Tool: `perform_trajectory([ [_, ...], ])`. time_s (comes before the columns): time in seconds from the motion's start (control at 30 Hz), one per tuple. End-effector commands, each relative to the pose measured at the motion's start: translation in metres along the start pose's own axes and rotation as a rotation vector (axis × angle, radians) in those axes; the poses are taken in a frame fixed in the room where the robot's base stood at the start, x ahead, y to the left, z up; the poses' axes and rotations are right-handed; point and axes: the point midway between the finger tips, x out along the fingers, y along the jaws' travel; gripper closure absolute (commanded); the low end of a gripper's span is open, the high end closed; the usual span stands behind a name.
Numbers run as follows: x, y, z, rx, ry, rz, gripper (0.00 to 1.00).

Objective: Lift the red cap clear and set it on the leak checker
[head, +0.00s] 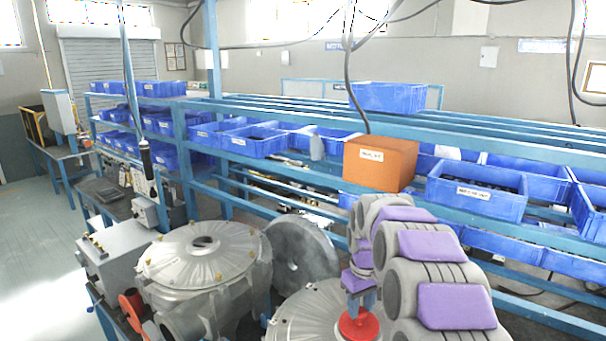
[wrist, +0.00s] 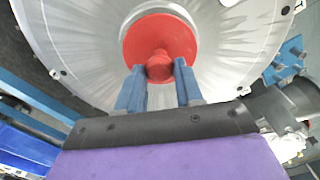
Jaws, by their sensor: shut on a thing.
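The red cap (head: 359,326) is a round disc with a knob on top, below my gripper at the bottom of the head view. In the wrist view the red cap (wrist: 159,30) lies in front of the middle of a silver blower housing (wrist: 90,30). My gripper (head: 360,303) points down with its two blue fingers closed on the knob. The fingers (wrist: 159,72) also show on either side of the knob in the wrist view. I cannot tell whether the cap touches the housing. A grey box (head: 120,252) at the left may be the leak checker; no label is readable.
A second silver housing (head: 203,258) stands between the grey box and my arm, with a grey disc (head: 302,258) behind it. Red-orange parts (head: 131,302) are at its left. A blue rack with blue bins (head: 477,192) and an orange box (head: 380,163) runs behind. Cables hang above.

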Motion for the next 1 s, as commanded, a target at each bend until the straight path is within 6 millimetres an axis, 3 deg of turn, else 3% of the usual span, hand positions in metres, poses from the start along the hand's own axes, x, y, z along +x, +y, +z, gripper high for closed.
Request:
perform_trajectory([
  [0.63, -0.008, 0.0, 0.0, 0.0, 0.001, 0.0, 1.0],
  [1.0, -0.025, 0.0, -0.001, 0.0, 0.003, 0.001, 1.0],
])
